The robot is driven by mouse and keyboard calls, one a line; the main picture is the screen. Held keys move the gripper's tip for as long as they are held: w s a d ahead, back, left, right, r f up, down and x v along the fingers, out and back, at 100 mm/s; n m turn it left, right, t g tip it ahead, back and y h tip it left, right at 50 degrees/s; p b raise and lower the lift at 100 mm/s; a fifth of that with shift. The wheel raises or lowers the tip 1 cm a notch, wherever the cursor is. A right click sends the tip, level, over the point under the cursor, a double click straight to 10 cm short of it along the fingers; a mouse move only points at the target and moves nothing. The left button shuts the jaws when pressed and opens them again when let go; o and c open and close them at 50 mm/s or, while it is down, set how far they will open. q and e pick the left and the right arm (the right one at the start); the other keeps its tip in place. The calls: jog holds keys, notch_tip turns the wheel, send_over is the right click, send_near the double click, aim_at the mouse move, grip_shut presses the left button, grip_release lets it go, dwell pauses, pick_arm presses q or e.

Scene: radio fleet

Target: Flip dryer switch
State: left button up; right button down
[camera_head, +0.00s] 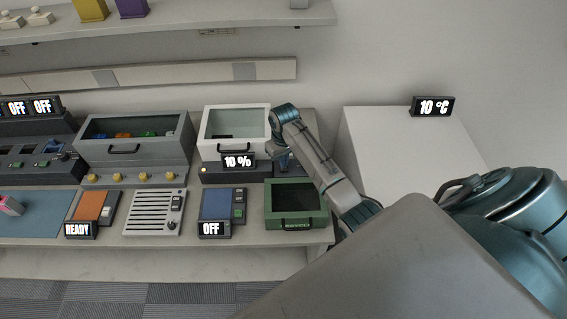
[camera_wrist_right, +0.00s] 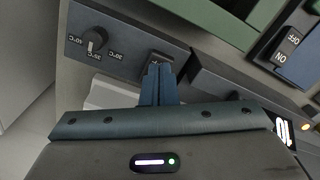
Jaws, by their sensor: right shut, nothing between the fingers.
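A white open-topped bin (camera_head: 235,112) stands on a dark base with a 10 % display (camera_head: 238,161); it appears to be the dryer. In the right wrist view, a dark panel (camera_wrist_right: 125,50) carries a temperature knob (camera_wrist_right: 95,42) and a dark switch (camera_wrist_right: 160,59). My right gripper (camera_head: 285,168) is at the right end of that base. Its closed, empty fingertips (camera_wrist_right: 157,70) are at the switch and partly cover it. I cannot tell whether they touch it or which way it is set. My left gripper is in neither view.
A green bin (camera_head: 295,190) sits just in front of the gripper. A blue panel (camera_head: 215,203) with a switch and OFF display (camera_head: 211,229) is beside it. A white cabinet (camera_head: 390,130) with a 10 °C display (camera_head: 433,106) stands right. A shelf (camera_head: 170,22) hangs above.

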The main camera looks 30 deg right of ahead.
jog(key=shift+s+f+b, duration=0.1)
jog(key=shift+f+b, duration=0.25)
jog(key=shift+f, duration=0.6)
dwell(0.3)
notch_tip(320, 180, up, 2)
jog(key=shift+r+p, duration=0.2)
jog(key=shift+p, duration=0.85)
jog(key=shift+r, duration=2.3)
